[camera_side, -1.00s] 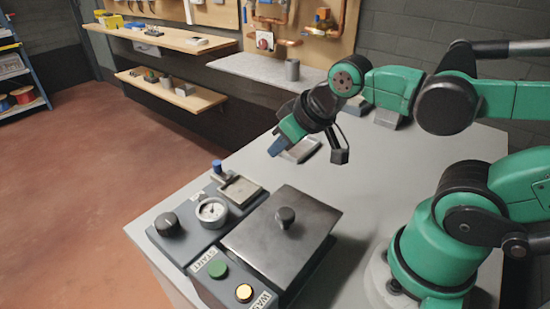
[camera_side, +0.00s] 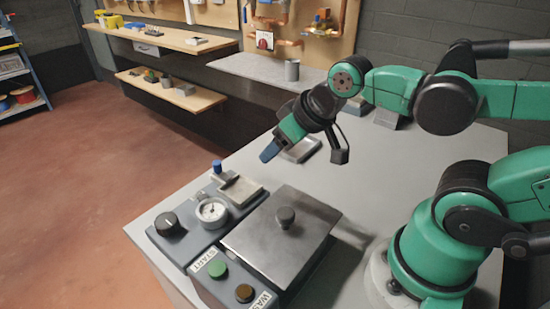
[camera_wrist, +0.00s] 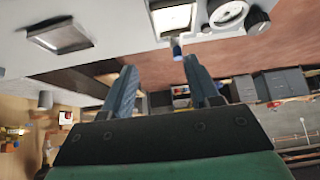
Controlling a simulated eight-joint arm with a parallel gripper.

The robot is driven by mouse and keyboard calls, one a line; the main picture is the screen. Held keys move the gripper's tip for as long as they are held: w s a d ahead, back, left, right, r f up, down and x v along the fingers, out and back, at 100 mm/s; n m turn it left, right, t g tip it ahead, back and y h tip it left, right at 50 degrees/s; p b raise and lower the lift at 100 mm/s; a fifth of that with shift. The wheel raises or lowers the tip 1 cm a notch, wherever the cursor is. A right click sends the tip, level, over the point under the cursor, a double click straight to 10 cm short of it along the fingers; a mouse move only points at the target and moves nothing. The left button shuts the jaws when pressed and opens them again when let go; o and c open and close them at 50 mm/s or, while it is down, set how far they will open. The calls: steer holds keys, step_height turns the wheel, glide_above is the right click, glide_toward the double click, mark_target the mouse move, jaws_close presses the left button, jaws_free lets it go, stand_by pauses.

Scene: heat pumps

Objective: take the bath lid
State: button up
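The bath lid (camera_side: 262,240) is a flat grey metal plate with a dark round knob (camera_side: 285,217). It lies over the bath at the front of the bench in the side view. I do not make it out in the wrist view. My gripper (camera_side: 268,152) is in the air above the bench, behind the lid and apart from it, tilted down to the left. In the wrist view my gripper (camera_wrist: 160,66) has its two blue fingers spread, with nothing between them.
Beside the lid are a round gauge (camera_side: 212,211), a black dial (camera_side: 168,223), a small tray with a blue-topped part (camera_side: 217,167), a green START button (camera_side: 217,269) and a dark second button (camera_side: 244,293). A metal tray (camera_side: 300,149) lies behind my gripper. The bench's middle is clear.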

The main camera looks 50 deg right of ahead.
steer(key=shift+o, duration=0.7)
steer(key=shift+a, duration=0.1)
steer(key=n+g, duration=0.7)
steer(key=n, duration=0.2)
glide_above(286, 213)
steer(key=shift+w, duration=0.25)
steer(key=shift+s+f, duration=0.1)
steer(key=shift+s, duration=0.05)
steer(key=shift+f, duration=2.65)
jaws_close()
